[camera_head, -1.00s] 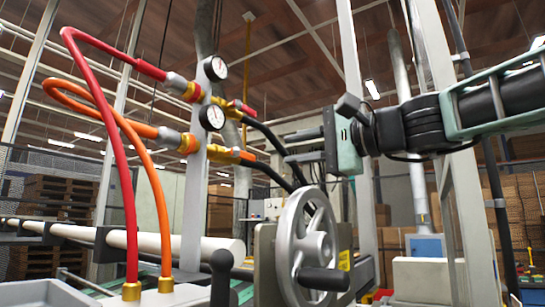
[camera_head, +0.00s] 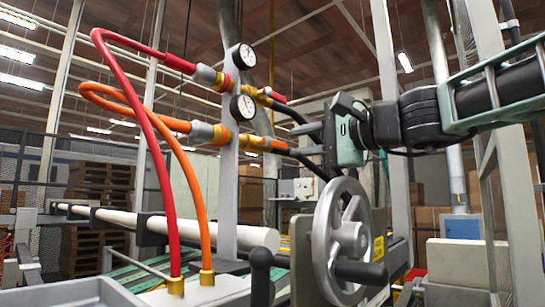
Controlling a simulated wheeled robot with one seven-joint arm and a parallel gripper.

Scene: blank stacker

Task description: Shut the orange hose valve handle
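The orange hose (camera_head: 115,98) runs into a fitting on the grey upright post (camera_head: 229,185). Right of the post is its valve, with an orange-yellow handle (camera_head: 254,141) lying roughly along the pipe line. A dark hose continues to the right behind my gripper. My gripper (camera_head: 308,140) is right of the handle, at about its height in the picture, fingers pointing left. Its two dark fingers look apart with nothing held between them. A small gap shows between fingertips and handle; the depth between them is unclear.
Above are the red hose (camera_head: 125,60) with its red-handled valve (camera_head: 272,94) and two gauges (camera_head: 243,56), (camera_head: 243,107). A large grey handwheel (camera_head: 342,240) stands below my gripper. A black knob lever (camera_head: 261,275) is in front.

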